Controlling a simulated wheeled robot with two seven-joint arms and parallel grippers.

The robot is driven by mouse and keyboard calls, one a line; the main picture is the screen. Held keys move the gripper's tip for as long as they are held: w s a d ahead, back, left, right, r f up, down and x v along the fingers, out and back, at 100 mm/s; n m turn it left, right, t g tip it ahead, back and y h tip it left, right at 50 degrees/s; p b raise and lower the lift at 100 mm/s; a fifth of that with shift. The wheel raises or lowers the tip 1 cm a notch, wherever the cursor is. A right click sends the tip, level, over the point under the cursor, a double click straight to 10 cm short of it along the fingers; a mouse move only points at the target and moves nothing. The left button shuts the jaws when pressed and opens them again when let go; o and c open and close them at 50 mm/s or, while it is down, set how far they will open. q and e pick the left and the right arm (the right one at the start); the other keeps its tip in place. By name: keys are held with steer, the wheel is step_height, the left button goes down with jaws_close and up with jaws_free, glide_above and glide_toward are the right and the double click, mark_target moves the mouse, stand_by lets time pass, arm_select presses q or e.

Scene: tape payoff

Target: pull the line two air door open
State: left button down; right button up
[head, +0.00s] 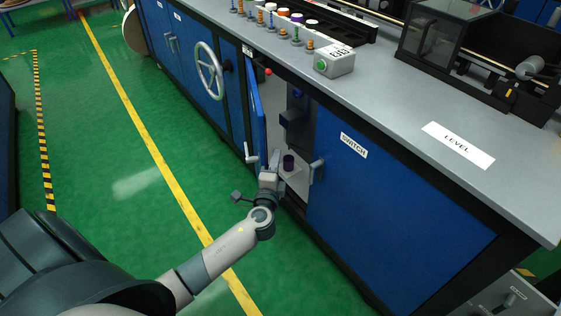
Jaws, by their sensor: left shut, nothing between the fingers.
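A narrow blue door (259,122) in the bench front stands open, swung out and seen nearly edge-on. Its light handle (251,154) shows low on the left face. A small label above it is too small to read. My left gripper (276,158) is shut and empty. Its fingertips point up just right of the door's lower free edge, at the opening; I cannot tell whether they touch the door. My right gripper is not in view.
A closed blue SWITCH door (385,195) is to the right. A handwheel (208,71) sticks out at left. A green-button box (334,62) is on the bench. Green floor at left is clear.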

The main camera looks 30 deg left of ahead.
arm_select(q)
steer(key=shift+s+a+r, duration=0.1)
steer(key=shift+s+a, duration=0.65)
steer(key=shift+a, duration=0.05)
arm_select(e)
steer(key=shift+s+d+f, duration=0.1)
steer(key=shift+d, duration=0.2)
arm_select(q)
steer(key=shift+s, duration=0.1)
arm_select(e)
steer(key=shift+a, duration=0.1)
